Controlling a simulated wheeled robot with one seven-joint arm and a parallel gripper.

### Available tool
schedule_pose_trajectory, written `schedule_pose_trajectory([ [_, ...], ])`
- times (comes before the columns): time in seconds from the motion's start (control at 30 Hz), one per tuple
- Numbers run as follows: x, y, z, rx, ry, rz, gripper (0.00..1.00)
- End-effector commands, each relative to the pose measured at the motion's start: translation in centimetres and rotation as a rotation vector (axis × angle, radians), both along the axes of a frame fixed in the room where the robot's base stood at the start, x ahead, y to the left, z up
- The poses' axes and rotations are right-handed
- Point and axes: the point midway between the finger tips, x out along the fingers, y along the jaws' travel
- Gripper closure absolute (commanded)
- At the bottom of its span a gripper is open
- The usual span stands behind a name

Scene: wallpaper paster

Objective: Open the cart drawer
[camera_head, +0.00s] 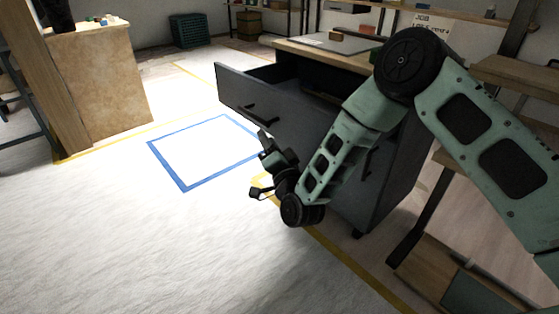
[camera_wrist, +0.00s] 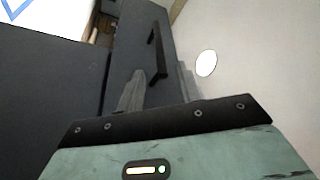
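The cart (camera_head: 395,165) is dark grey with a wooden top. Its wide top drawer (camera_head: 225,85) stands pulled out to the left in the head view, with its open inside showing behind the front. A black bar handle (camera_head: 262,114) is on the drawer front. My gripper (camera_head: 265,145) is just below and in front of this handle, small and dark in the head view. In the wrist view its two grey fingers (camera_wrist: 160,92) are apart with nothing between them. A black handle (camera_wrist: 157,55) on a dark panel shows beyond the fingertips; contact is not visible.
A blue square outline (camera_head: 205,150) marks the white floor left of the cart. A wooden counter (camera_head: 100,85) stands at the left. A wooden shelf bench (camera_head: 480,215) is at the right, close to my arm. The floor at front left is clear.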

Motion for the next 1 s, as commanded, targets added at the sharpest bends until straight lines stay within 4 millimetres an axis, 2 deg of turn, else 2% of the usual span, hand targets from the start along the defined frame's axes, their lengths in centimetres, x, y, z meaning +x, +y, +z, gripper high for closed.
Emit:
schedule_pose_trajectory([
  [0.03, -1.2, -0.3, -0.3, -0.002, 0.005, 0.002, 0.64],
  [0.2, -4.5, -1.4, -1.2, -0.001, 0.004, 0.003, 0.64],
  [0.4, -6.8, -2.2, -1.8, -0.001, 0.003, 0.001, 0.64],
  [0.57, -7.5, -2.4, -2.0, -0.001, 0.002, 0.001, 0.64],
  [1.0, -7.5, -2.4, -2.0, -0.002, 0.002, 0.003, 0.64],
])
